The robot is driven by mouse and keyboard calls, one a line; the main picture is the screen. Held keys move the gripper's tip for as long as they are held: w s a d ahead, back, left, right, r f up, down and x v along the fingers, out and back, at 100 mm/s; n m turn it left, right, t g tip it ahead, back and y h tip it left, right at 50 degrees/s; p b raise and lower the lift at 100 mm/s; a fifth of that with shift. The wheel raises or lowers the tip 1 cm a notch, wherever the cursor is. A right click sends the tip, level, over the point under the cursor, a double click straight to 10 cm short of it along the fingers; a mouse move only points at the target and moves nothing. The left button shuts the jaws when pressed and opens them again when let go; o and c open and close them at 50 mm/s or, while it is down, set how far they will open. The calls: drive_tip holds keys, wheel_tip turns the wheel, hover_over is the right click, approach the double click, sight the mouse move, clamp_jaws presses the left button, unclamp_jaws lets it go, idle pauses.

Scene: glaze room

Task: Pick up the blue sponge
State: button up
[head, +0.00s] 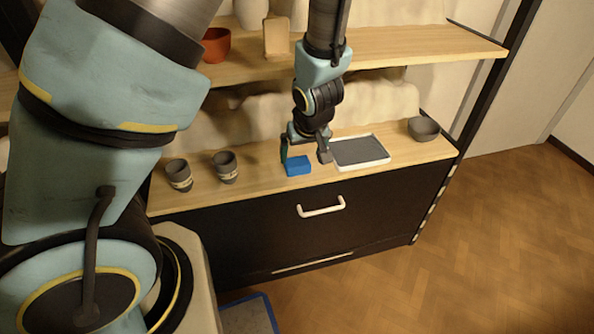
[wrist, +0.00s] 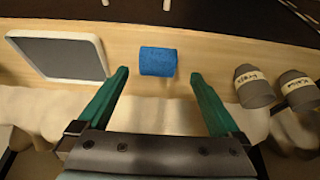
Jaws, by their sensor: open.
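The blue sponge (head: 298,166) lies on the wooden counter, between the dark cups and the tray. In the wrist view the blue sponge (wrist: 158,62) sits ahead of the fingertips, between their lines and nearer the left finger. My gripper (head: 304,158) is just above and behind the sponge in the head view. In the wrist view my gripper (wrist: 158,73) shows two green fingers spread wide, with nothing between them. I cannot tell the exact height of the fingertips over the counter.
A white-rimmed grey tray (head: 387,160) lies close right of the sponge. Two dark cups (head: 179,175) (head: 225,167) stand to the left. A grey bowl (head: 423,129) stands at the counter's right end. An upper shelf (head: 390,47) holds a red-brown pot (head: 216,46).

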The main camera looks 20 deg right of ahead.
sight(299, 166)
drive_tip(key=b+x, duration=0.4)
drive_tip(key=x, duration=0.3)
drive_tip(key=shift+w+d+f, duration=0.15)
drive_tip(key=shift+w+f, duration=0.1)
drive_tip(key=shift+f, duration=0.05)
drive_tip(key=shift+r, duration=0.1)
drive_tip(key=c, duration=1.2)
drive_tip(key=shift+r+p, duration=0.75)
drive_tip(key=shift+r, duration=0.2)
wheel_tip(299, 166, up, 2)
drive_tip(key=shift+r+p, duration=0.1)
drive_tip(key=shift+p, duration=0.8)
drive_tip(key=s+a+b, duration=0.1)
drive_tip(key=s+a, duration=0.1)
drive_tip(key=s, duration=1.6)
drive_tip(key=shift+f, duration=0.3)
drive_tip(key=shift+a, duration=0.1)
